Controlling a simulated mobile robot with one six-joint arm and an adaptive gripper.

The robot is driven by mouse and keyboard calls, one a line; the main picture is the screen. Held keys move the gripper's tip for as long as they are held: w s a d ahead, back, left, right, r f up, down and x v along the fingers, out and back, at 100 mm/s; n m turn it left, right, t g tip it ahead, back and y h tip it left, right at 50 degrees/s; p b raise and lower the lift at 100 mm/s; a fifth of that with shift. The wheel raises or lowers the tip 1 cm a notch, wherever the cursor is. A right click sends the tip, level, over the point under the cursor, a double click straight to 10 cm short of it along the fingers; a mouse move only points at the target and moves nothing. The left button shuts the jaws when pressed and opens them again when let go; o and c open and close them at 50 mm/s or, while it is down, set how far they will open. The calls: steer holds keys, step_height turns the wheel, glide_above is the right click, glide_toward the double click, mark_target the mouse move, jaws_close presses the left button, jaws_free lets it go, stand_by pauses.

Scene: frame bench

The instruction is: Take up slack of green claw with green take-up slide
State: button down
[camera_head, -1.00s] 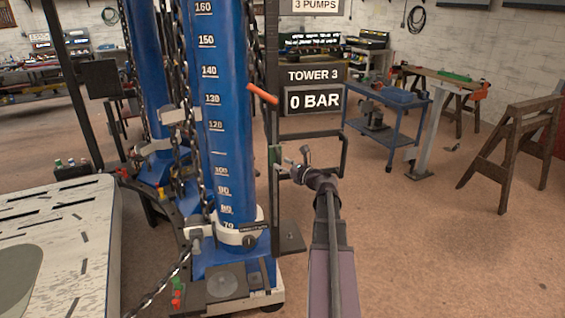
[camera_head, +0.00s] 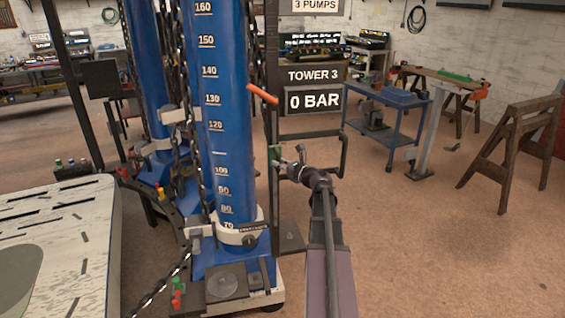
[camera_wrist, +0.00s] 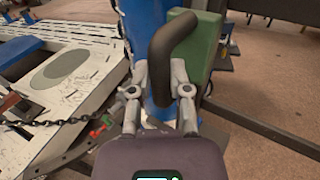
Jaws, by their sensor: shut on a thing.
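The green take-up slide (camera_head: 275,156) is a small green block on the dark upright rail to the right of the blue tower. In the wrist view it is a tall green block (camera_wrist: 207,42) with a curved black handle (camera_wrist: 174,38) in front. My gripper (camera_wrist: 160,68) is shut on the black handle, one finger on each side of it. In the head view my gripper (camera_head: 284,164) reaches the slide from the right. A chain (camera_wrist: 60,122) runs left from the tower base in the wrist view. I cannot make out the green claw for certain.
The blue tower (camera_head: 224,110) with a height scale stands left of the slide. An orange bar (camera_head: 262,94) sticks out above my gripper. The sign (camera_head: 314,101) reads 0 BAR. A slotted pale bench (camera_head: 75,230) is at left. The floor at right is open before a trestle.

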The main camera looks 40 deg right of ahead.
mark_target(280, 170)
steer(key=shift+f, duration=0.15)
step_height(280, 170, down, 4)
steer(key=b, duration=0.4)
steer(key=shift+s+a+r, duration=0.1)
steer(key=shift+r, duration=0.1)
steer(key=c, duration=0.6)
jaws_free()
steer(key=s, duration=0.4)
steer(key=s+d, duration=0.1)
steer(key=s, duration=0.6)
steer(key=shift+s+d, duration=0.35)
steer(key=shift+d, duration=0.05)
